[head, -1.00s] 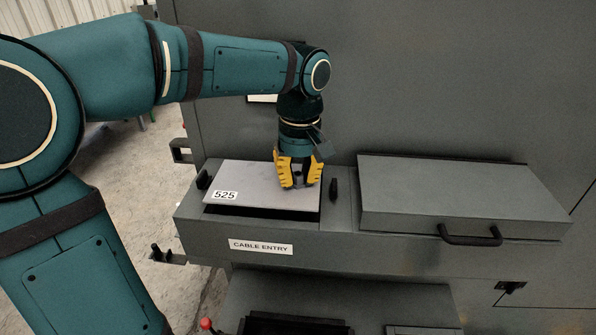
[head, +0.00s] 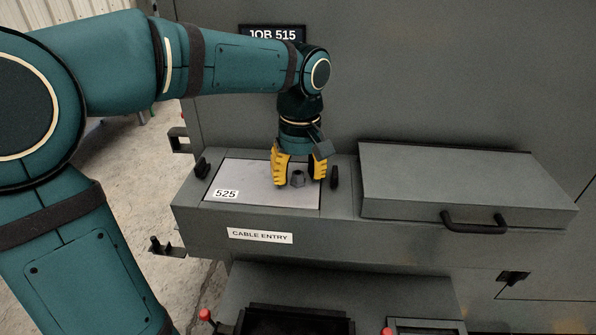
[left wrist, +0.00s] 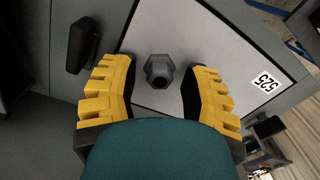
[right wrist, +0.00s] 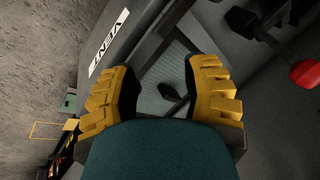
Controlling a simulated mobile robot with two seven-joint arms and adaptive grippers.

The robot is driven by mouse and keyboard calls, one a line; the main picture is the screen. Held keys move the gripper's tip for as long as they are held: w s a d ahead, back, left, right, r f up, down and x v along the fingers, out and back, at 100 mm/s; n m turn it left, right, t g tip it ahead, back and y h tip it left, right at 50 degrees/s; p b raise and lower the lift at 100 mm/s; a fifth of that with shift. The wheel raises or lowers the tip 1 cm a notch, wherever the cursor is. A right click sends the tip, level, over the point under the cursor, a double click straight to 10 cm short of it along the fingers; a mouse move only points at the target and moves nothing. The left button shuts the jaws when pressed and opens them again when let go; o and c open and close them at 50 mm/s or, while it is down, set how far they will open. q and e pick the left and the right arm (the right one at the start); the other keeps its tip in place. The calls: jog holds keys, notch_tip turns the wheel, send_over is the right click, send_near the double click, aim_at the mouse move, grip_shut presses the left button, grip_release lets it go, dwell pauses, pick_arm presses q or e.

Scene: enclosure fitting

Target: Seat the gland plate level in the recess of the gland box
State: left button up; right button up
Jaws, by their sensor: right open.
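The light grey gland plate (head: 250,182), labelled 525, lies in the recess of the gland box (head: 200,222), the box marked CABLE ENTRY. It looks about flush with the rim, with no clear tilt. A dark hexagonal knob (head: 297,179) stands on the plate. My left gripper (head: 299,182) is open around the knob, and the left wrist view shows gaps between the knob (left wrist: 159,71) and both fingers. The plate's far right part is partly hidden behind the fingers. My right gripper (right wrist: 163,75) is open and empty, seen only in its wrist view.
Dark clips (head: 334,177) stand beside the recess. A closed cover with a black handle (head: 473,224) is to the right. The right wrist view shows a VENT label (right wrist: 110,48), mesh and a red knob (right wrist: 305,74).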

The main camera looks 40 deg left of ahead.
pick_arm(q)
notch_tip(320, 180, up, 12)
jog(key=shift+w, duration=0.15)
dwell(0.5)
